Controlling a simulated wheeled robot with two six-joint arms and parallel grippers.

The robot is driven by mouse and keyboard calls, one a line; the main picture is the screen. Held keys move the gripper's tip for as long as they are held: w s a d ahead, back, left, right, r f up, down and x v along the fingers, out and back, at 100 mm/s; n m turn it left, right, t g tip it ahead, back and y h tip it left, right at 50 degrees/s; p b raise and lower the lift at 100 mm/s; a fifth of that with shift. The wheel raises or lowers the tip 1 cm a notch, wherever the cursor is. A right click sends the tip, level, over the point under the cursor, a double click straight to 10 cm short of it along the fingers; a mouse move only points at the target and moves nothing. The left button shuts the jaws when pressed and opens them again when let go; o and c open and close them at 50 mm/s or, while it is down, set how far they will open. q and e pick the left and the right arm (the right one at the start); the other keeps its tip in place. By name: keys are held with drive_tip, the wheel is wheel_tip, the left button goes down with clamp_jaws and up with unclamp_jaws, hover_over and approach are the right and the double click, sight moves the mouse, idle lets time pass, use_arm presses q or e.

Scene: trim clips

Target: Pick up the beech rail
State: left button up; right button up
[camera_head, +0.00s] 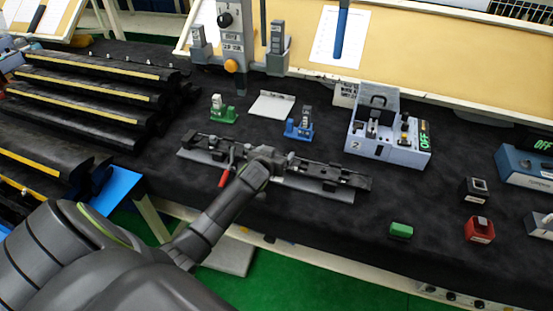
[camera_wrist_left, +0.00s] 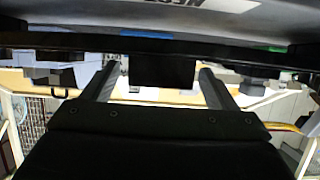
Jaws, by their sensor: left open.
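My left gripper (camera_head: 266,155) reaches over the middle of a long dark nest fixture (camera_head: 335,181) on the black bench. The arm hides part of the fixture. In the left wrist view the two fingers (camera_wrist_left: 158,78) stand apart, with a dark block (camera_wrist_left: 163,66) showing between them. I cannot tell whether they touch it. No plainly beech-coloured rail shows on its own. Long dark rails with pale yellow strips (camera_head: 95,77) lie on a stepped rack at the left; I cannot tell if one is the beech rail. My right gripper is not in view.
A red-handled clamp (camera_head: 224,178) sits on the fixture. Behind it are a green clip holder (camera_head: 223,115), a blue one (camera_head: 299,131) and a press column (camera_head: 235,45). A grey-blue switch box (camera_head: 390,148) stands right, with small green (camera_head: 401,231) and red (camera_head: 479,230) blocks nearer.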

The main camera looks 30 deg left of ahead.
use_arm(q)
drive_tip(key=c, duration=1.3)
